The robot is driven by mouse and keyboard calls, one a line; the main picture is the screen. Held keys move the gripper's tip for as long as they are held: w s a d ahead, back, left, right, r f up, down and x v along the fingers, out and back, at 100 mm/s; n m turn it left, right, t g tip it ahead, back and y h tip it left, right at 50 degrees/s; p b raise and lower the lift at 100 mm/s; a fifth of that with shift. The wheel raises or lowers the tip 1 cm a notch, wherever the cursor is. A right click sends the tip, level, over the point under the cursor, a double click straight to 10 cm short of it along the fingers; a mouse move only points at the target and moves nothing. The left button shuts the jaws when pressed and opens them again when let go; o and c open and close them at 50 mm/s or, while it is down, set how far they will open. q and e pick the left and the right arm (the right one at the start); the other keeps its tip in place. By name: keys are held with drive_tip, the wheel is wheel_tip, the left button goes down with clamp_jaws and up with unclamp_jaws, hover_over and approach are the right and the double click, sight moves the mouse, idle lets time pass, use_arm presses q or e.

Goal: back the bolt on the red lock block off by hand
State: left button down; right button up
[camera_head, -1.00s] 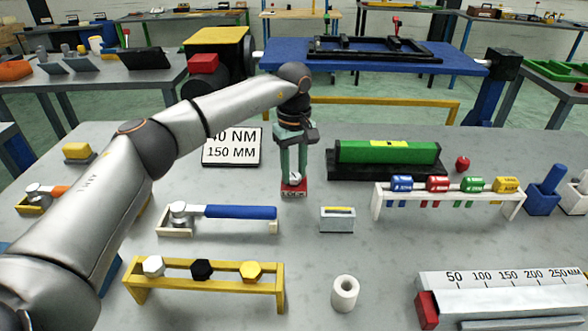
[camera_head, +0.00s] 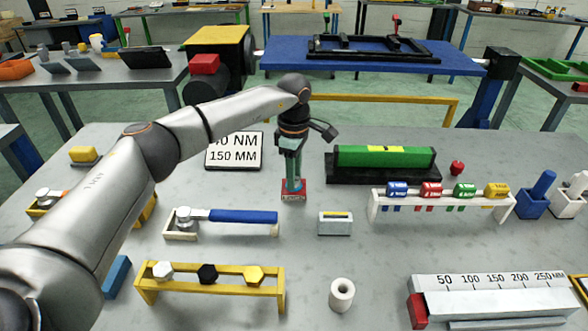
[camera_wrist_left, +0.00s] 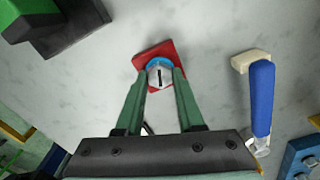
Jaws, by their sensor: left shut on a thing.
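The red lock block (camera_head: 294,197) sits on the grey table near its middle, with lettering on its front face. It also shows in the left wrist view (camera_wrist_left: 146,51), turned at an angle. Its bolt (camera_wrist_left: 160,73) has a silver head with a dark line across it and a blue ring around it. My left gripper (camera_head: 293,184) points straight down over the block. Its green fingers are shut on the bolt head, one on each side. The bolt's lower part is hidden. My right gripper is not in view.
A blue-handled wrench (camera_head: 240,215) lies in a holder left of the block. A small grey box (camera_head: 334,223) stands to its right. A yellow rack (camera_head: 210,285) with several bolts and a white ring (camera_head: 342,293) are nearer. A green block (camera_head: 385,157) lies behind right.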

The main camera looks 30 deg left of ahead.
use_arm(q)
drive_tip(key=n+p, duration=0.1)
drive_tip(key=n, duration=0.3)
drive_tip(key=shift+n, duration=0.3)
drive_tip(key=n+p, duration=0.1)
drive_tip(key=n, duration=0.2)
drive_tip(key=shift+s+f+n+p, duration=0.1)
drive_tip(key=shift+f+n+p, duration=0.05)
drive_tip(key=shift+n+p, duration=0.25)
drive_tip(key=n+p, duration=0.1)
drive_tip(key=n, duration=0.3)
drive_tip(key=n+p, duration=0.1)
drive_tip(key=n, duration=0.3)
drive_tip(key=shift+p, duration=0.3)
drive_tip(key=n+p, duration=0.1)
drive_tip(key=n, duration=0.3)
drive_tip(key=shift+n+p, duration=0.3)
drive_tip(key=shift+p, duration=0.1)
drive_tip(key=n+p, duration=0.1)
drive_tip(key=n, duration=0.2)
drive_tip(key=shift+d+n, duration=0.1)
drive_tip(key=shift+n, duration=0.2)
drive_tip(key=n, duration=0.2)
drive_tip(key=shift+n+p, duration=0.4)
drive_tip(key=shift+f+n, duration=0.1)
drive_tip(key=shift+n, duration=2)
